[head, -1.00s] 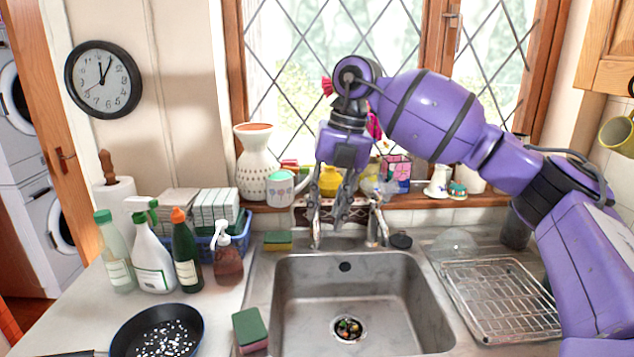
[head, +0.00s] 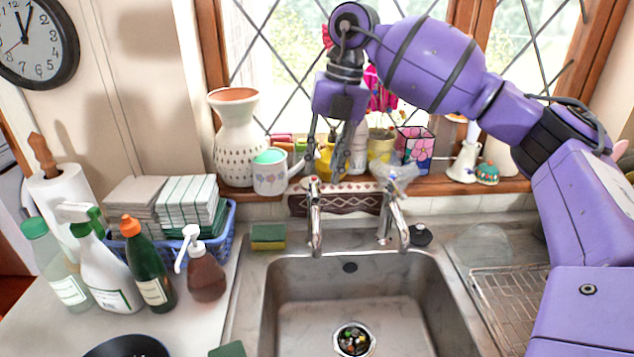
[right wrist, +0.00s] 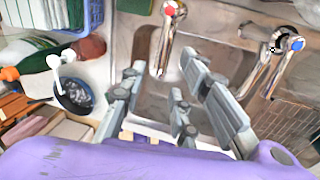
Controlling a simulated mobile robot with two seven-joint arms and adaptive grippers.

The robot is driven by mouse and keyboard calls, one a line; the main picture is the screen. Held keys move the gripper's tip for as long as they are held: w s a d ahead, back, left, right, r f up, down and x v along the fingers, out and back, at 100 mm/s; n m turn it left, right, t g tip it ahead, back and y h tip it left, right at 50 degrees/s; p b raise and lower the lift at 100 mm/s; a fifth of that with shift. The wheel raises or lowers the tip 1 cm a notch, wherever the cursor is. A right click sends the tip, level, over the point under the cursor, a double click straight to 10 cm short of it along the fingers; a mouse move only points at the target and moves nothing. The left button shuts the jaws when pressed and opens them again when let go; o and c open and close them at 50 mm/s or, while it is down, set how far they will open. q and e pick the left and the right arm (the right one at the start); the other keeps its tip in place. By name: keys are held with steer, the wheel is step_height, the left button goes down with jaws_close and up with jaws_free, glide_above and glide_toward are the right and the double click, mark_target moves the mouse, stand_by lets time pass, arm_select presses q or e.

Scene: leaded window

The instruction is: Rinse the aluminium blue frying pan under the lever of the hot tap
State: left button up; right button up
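The frying pan (head: 127,347) is dark, on the counter at the bottom left of the head view, mostly cut off. In the right wrist view the pan (right wrist: 75,95) shows white specks inside. The hot tap (head: 314,215) is the left chrome tap behind the sink. Its red-marked top shows in the right wrist view (right wrist: 170,10). My right gripper (head: 325,170) is open and empty, with its fingers pointing down just above the hot tap in the head view. In the right wrist view its fingers (right wrist: 165,75) are spread apart. My left gripper is out of view.
The sink (head: 300,300) is empty except for bits in its drain. The cold tap (head: 392,218) stands to the right. Bottles (head: 142,262) and a soap pump (head: 205,272) crowd the left counter. Pots and a vase (head: 236,135) line the sill. A wire rack (head: 500,300) lies right.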

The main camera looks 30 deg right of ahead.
mark_target(316, 193)
steer(key=f, duration=0.4)
steer(key=a+f, duration=0.1)
steer(key=f, duration=0.1)
steer(key=shift+w+f, duration=0.15)
steer(key=shift+w, duration=0.1)
steer(key=shift+a, duration=0.1)
jaws_close()
